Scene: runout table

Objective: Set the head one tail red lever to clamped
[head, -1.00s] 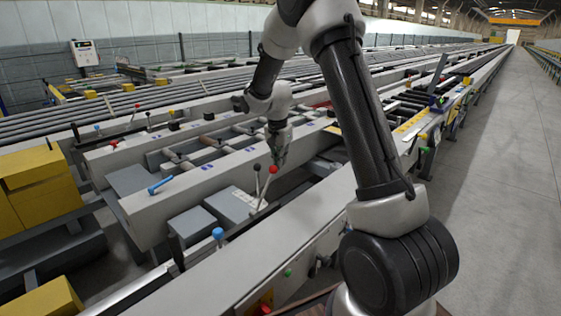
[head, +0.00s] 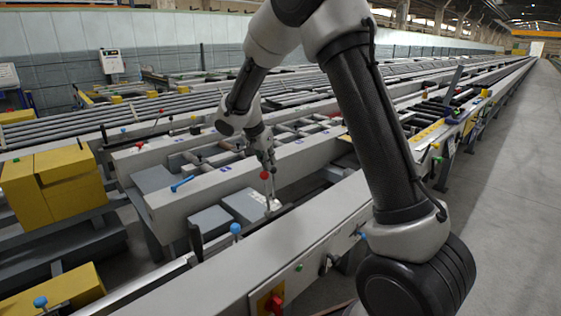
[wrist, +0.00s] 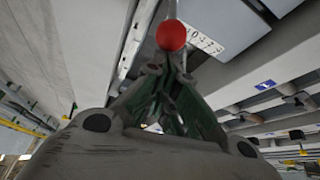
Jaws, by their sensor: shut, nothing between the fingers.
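A lever with a red ball knob (head: 264,175) stands on the near side of the grey machine frame, by a labelled grey block (head: 247,205). My gripper (head: 270,167) is at the knob in the head view. In the wrist view the red knob (wrist: 171,35) is just beyond the fingertips of my gripper (wrist: 168,62). The fingers are shut with nothing between them. I cannot tell whether they touch the knob. Part of the lever's rod shows below the knob in the head view.
A blue-knobbed lever (head: 236,230) stands nearer on the left, and a blue handle (head: 182,183) lies on the beam. Yellow blocks (head: 65,180) are at far left. A red switch (head: 274,303) is on the front beam. The aisle floor (head: 510,190) at right is clear.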

